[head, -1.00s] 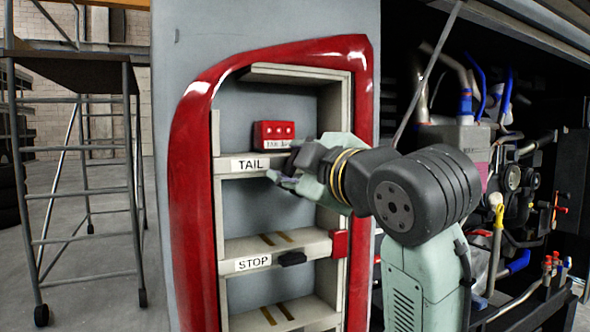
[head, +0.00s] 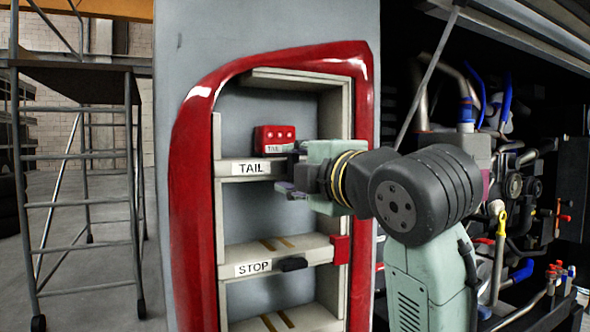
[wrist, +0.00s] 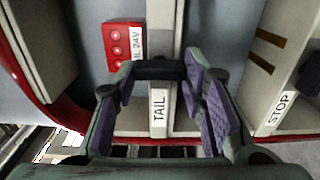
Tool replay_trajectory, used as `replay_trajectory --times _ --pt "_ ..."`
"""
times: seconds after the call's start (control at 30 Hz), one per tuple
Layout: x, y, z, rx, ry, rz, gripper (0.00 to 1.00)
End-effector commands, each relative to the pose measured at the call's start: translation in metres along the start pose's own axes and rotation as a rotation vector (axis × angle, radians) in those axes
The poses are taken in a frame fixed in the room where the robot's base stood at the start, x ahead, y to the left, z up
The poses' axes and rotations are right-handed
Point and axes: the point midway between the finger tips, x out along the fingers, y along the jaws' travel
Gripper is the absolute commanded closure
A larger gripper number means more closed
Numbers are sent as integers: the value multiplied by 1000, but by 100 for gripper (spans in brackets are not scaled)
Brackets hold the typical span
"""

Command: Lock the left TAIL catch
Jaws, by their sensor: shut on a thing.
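The TAIL shelf (head: 228,169) carries a white TAIL label (head: 252,168), and the label also shows in the wrist view (wrist: 159,112). My gripper (head: 288,170) is at the shelf's front edge, just right of the label. In the wrist view my gripper (wrist: 160,72) has its purple-padded fingers on either side of a black catch (wrist: 158,69), shut on its two ends. The catch lies crosswise over the shelf edge.
A red box (head: 268,134) with white round spots sits on the TAIL shelf, close to the fingers. Below is the STOP shelf (head: 310,247) with a black catch (head: 293,264) and a red block (head: 340,249). A red frame (head: 192,200) surrounds the shelves.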

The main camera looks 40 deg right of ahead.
Motion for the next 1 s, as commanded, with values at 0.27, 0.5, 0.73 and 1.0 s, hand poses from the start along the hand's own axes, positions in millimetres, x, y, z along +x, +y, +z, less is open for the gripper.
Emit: replay_trajectory --times 0.27,0.5,0.73,1.0 --pt "0 0 0 -6 0 -1 90" --pt "0 0 0 -4 0 -1 52" --pt "0 0 0 -3 0 0 42" --pt "-3 0 0 -3 0 0 42"
